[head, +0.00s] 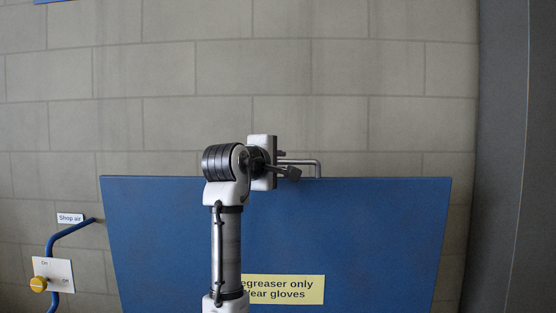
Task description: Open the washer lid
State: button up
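The washer lid (370,235) is a large blue panel in the middle of the head view. It stands steeply raised, with its wide edge at the top and the wall behind it. A metal bar handle (318,166) sticks up at the lid's top edge. My gripper (292,173) is at the handle's left part, its dark fingers pointing right. The hand and arm hide the handle's left end and part of the lid. I cannot tell whether the fingers are closed around the bar or just beside it. The washer's body is out of view.
A yellow label (290,290) on the lid is partly covered by my arm. At lower left, a blue shop air pipe (70,231) with a yellow knob (38,284) is beside the lid. A block wall (300,65) is behind, and a grey column (515,150) stands at right.

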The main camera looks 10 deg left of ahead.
grip_shut()
